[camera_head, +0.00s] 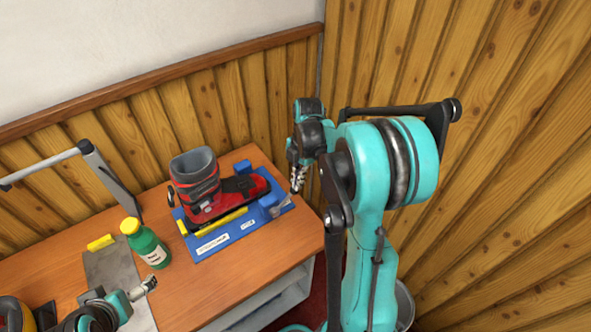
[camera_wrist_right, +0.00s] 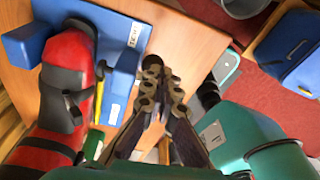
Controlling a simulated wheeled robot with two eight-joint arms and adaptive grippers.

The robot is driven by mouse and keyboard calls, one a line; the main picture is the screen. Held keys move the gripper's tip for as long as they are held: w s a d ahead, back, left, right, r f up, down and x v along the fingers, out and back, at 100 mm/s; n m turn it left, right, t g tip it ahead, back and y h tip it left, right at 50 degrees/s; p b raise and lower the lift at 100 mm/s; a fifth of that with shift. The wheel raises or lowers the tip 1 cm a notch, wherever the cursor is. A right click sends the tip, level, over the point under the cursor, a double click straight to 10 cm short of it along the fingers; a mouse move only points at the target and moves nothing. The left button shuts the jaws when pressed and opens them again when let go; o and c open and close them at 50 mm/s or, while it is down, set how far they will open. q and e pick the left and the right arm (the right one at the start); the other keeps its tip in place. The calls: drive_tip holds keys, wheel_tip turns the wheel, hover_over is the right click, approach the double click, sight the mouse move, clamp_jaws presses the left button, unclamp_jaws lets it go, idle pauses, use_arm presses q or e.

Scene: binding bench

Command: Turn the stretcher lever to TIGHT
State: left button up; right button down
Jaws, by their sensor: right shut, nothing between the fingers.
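A red and black ski boot (camera_head: 205,200) with a grey liner stands on a blue stretcher base (camera_head: 230,235) with white labels too small to read. The boot (camera_wrist_right: 68,90) and the blue base (camera_wrist_right: 120,55) also show in the right wrist view. My right gripper (camera_head: 298,180) is shut and empty beside the base's right end, above the bench edge. The lever's setting cannot be read. My left gripper (camera_head: 149,284) is low over the bench; its jaws are unclear.
A green bottle with a yellow cap (camera_head: 148,245) and a yellow block (camera_head: 101,242) stand left of the base, near a grey mat (camera_head: 112,270). A grey lamp-like arm (camera_head: 105,170) rises at the back left. The wooden wall (camera_head: 480,150) is close on the right.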

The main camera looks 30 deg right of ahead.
wheel_tip(320, 180, up, 12)
use_arm(q)
wheel_tip(320, 180, down, 7)
drive_tip(key=b, duration=0.6)
drive_tip(key=shift+d+b, duration=0.2)
drive_tip(key=shift+b, duration=0.2)
use_arm(e)
drive_tip(key=s+a+f+m+t, duration=0.4)
drive_tip(key=a+m, duration=0.3)
drive_tip(key=m, duration=0.3)
drive_tip(key=s+a+f+m+t+h, duration=0.1)
drive_tip(key=s+a+f+m+t, duration=0.2)
drive_tip(key=m, duration=0.7)
drive_tip(key=s+a+f, duration=0.2)
drive_tip(key=s+a, duration=0.2)
drive_tip(key=shift+s+a+f+t+h, duration=0.2)
drive_tip(key=shift+a+f+t+h, duration=0.1)
drive_tip(key=shift+t, duration=0.1)
